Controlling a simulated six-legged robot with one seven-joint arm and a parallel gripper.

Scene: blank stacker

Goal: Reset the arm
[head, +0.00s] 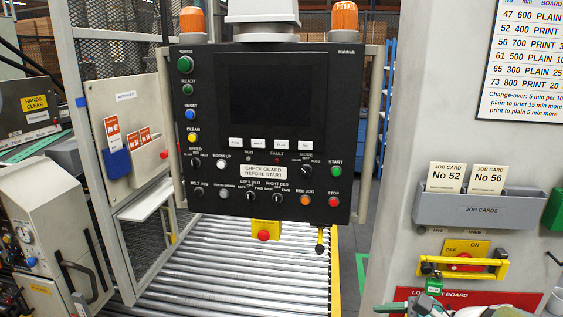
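A grey and green shape at the bottom edge, right of centre, looks like part of my gripper (418,305). It is cut off by the frame, and its fingers cannot be made out, so I cannot tell whether it is open or shut or holds anything. It shows below a green tag (433,287) that hangs by the yellow isolator switch (465,255). The rest of my arm is not clearly seen.
A black control panel (265,110) with several buttons hangs over a roller conveyor (235,275). On the right wall are a grey job card holder (480,208) with two cards and a red lockout board (500,298). A mesh guard stands left.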

